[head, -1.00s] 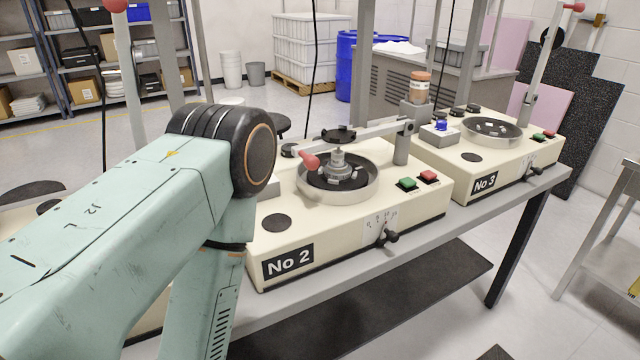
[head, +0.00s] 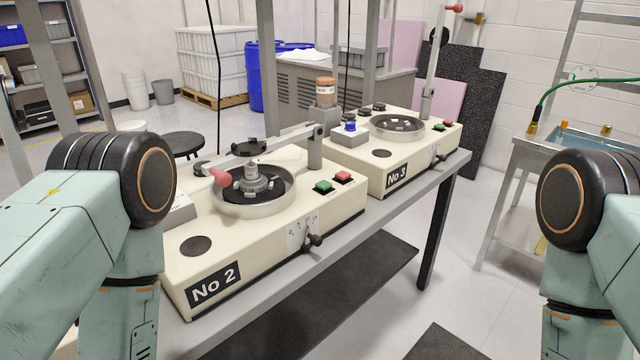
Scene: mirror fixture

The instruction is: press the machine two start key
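The machine labelled No 2 (head: 265,237) is a cream box on the grey bench, left of the middle of the head view. Its green key (head: 323,187) and red key (head: 343,176) sit side by side on the top near the right front corner. Neither key is touched or covered. A round bowl (head: 254,204) with a metal fixture and a lever arm with a red knob (head: 219,177) are left of the keys. My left arm comes in at the left and my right arm at the right. Both grippers are below the picture and out of view.
The machine labelled No 3 (head: 397,155) stands behind on the same bench (head: 345,240), with its own green and red keys. A small box with a blue knob (head: 349,131) sits between the machines. A metal sink table (head: 520,160) is at the right. Dark mats (head: 330,285) lie on the floor.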

